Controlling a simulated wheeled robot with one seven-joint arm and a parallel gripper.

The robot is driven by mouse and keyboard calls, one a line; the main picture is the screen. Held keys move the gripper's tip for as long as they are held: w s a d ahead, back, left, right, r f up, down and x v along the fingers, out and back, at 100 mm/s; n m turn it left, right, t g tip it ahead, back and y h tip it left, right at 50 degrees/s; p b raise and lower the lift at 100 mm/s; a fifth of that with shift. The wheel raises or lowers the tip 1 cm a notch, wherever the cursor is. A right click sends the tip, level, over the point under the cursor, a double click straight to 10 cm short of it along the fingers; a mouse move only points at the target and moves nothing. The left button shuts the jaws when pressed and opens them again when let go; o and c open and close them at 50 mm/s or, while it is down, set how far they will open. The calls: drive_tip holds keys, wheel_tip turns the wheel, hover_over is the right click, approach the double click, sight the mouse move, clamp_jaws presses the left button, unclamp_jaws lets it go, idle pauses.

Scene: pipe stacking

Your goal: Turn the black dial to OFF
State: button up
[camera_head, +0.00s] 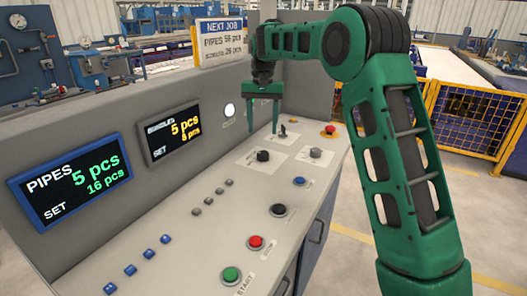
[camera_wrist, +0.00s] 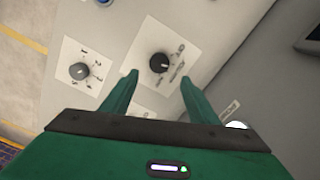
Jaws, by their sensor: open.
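The black dial (camera_head: 263,156) sits on a white label plate on the sloped grey control panel. It also shows in the wrist view (camera_wrist: 159,62), with a light pointer mark aimed towards the right of the picture and small labels that I cannot read. My gripper (camera_head: 263,129) is above the panel, pointing down, near the far side of the dial. Its green fingers are open, spread apart and empty. In the wrist view the fingertips (camera_wrist: 160,74) appear on either side of the dial's lower edge, with no visible contact.
A grey numbered dial (camera_head: 315,153) stands to the right, and a small black switch (camera_head: 283,133) is farther back. A red button on yellow (camera_head: 329,131) is at the far end. Blue, black, red and green buttons line the near panel. Two displays (camera_head: 70,180) stand along the left.

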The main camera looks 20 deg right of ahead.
sight(263, 153)
wheel_tip(263, 153, down, 10)
drive_tip(key=shift+r, duration=0.1)
idle(0.4)
